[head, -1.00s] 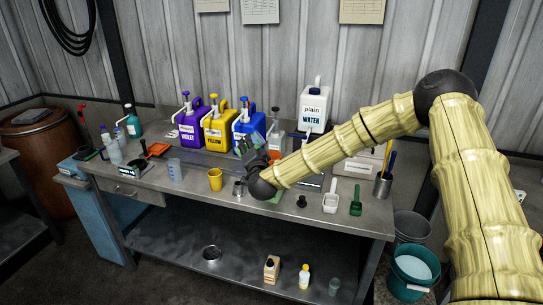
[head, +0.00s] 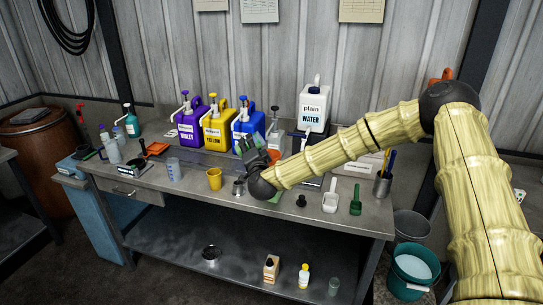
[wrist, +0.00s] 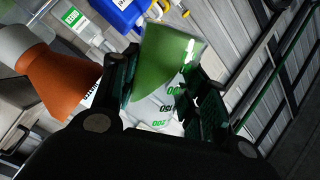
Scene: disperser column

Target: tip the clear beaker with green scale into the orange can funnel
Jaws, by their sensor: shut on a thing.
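The clear beaker with green scale (wrist: 163,105) is between the fingers of my gripper (wrist: 158,95) in the wrist view. My gripper is shut on it. Green colour, seemingly liquid, fills its far part; the picture is rolled, so I cannot tell its exact tilt. The orange can funnel (wrist: 48,80) shows at the left of the wrist view, as an orange cone with a grey end, beside the beaker and apart from its far end. In the head view my gripper (head: 249,147) is above the back middle of the bench; the beaker and funnel are not clear there.
Violet (head: 188,128), yellow (head: 218,128) and blue (head: 249,124) pump jugs stand behind my gripper. A white water jug (head: 313,105) is to its right. A yellow cup (head: 214,179) and a clear blue-tinted beaker (head: 174,170) stand in front and left.

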